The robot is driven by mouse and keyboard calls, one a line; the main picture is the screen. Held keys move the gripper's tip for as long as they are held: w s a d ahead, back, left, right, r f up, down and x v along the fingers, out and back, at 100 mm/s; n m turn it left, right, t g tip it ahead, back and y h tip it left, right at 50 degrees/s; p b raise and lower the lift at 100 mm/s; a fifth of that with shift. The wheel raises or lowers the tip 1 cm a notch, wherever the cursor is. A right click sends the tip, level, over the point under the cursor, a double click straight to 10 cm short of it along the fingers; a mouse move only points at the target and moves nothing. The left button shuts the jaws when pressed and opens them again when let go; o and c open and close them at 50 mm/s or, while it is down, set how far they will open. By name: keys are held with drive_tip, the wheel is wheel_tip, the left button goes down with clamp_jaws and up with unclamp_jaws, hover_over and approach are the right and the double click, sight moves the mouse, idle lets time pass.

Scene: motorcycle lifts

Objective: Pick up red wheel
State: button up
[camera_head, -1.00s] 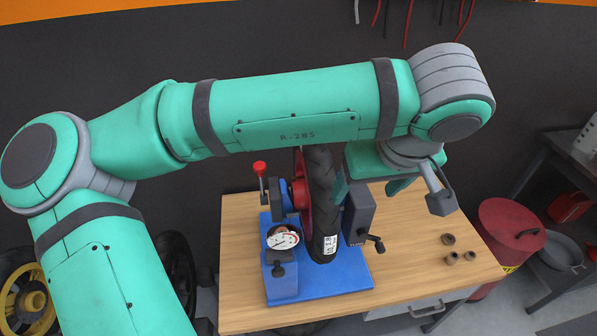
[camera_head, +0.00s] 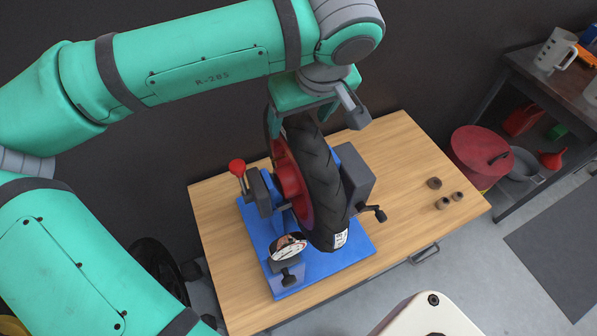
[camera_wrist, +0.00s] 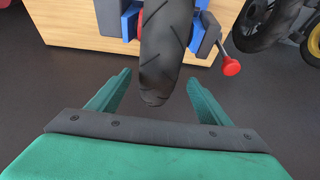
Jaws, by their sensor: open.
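The red wheel (camera_head: 289,178) has a red hub and a black tyre (camera_head: 320,180). It stands upright in a blue stand (camera_head: 345,262) on the wooden table. My gripper (camera_head: 300,118) is above the back upper part of the tyre, and its fingers are partly hidden behind my arm and the wheel. In the wrist view the open gripper (camera_wrist: 155,95) has one green finger on each side of the tyre (camera_wrist: 163,60). The fingers look apart from the rubber.
The stand carries a red-knobbed lever (camera_head: 237,168), a dial gauge (camera_head: 288,247) and a black crank (camera_head: 375,213). Several small brown bushings (camera_head: 442,203) lie on the table's (camera_head: 225,290) right side. A red bin (camera_head: 480,155) stands right of the table.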

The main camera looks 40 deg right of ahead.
drive_tip(key=shift+x, duration=1.05)
drive_tip(key=x, duration=0.4)
drive_tip(key=shift+s+f, duration=0.2)
drive_tip(key=shift+s, duration=0.2)
drive_tip(key=shift+w+f, duration=0.25)
drive_tip(key=shift+f, duration=0.1)
drive_tip(key=shift+d, duration=0.1)
drive_tip(key=shift+s, duration=0.15)
drive_tip(key=c, duration=0.4)
clamp_jaws()
drive_tip(key=shift+r, duration=0.15)
